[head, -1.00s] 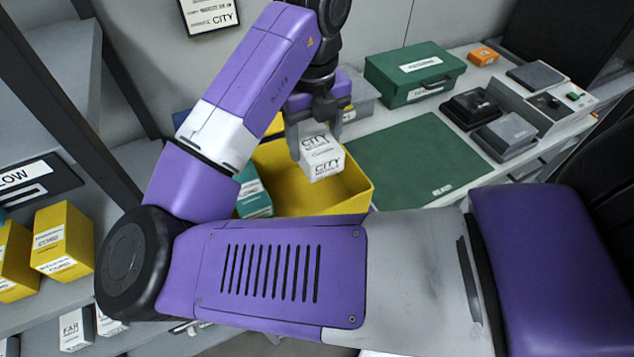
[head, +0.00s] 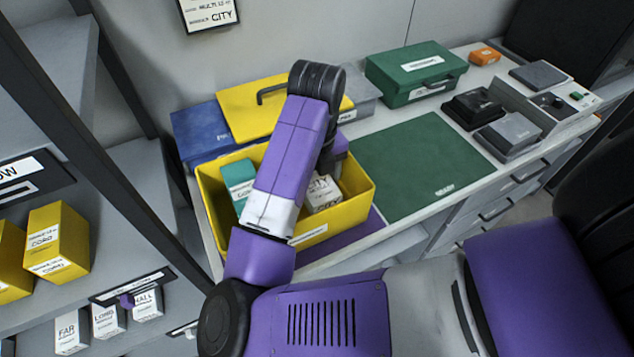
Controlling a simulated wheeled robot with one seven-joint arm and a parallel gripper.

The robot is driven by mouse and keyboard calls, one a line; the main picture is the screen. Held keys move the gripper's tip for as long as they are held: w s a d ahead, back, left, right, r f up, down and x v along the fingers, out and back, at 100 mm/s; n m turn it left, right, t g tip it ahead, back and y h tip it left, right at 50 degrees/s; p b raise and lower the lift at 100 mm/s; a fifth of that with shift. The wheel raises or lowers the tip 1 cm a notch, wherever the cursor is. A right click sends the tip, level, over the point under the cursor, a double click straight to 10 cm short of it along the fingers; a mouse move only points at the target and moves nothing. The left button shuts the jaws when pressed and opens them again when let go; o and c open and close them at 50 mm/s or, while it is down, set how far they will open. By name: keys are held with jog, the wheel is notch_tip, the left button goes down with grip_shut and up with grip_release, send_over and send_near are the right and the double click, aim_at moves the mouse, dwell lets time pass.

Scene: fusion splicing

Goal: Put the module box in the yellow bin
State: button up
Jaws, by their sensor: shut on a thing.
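The white module box (head: 322,194), labelled CITY, is inside the yellow bin (head: 345,217), low at its right side and tilted in the picture. My gripper (head: 328,172) is above it and shut on it. My forearm hides most of the fingers and part of the box. I cannot tell whether the box touches the bin floor. A teal box (head: 238,178) stands in the left part of the same bin.
A yellow lid with a black handle (head: 240,110) lies behind the bin, over a blue case (head: 195,135). A green mat (head: 425,165) lies clear to the right. A green case (head: 412,75) stands behind it. Shelves with several boxes are at the left.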

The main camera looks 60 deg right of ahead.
aim_at(317, 183)
jog(key=shift+f, duration=0.15)
jog(key=o, duration=1.6)
notch_tip(317, 183, up, 12)
jog(key=shift+r+p, duration=0.25)
jog(key=shift+p, duration=0.2)
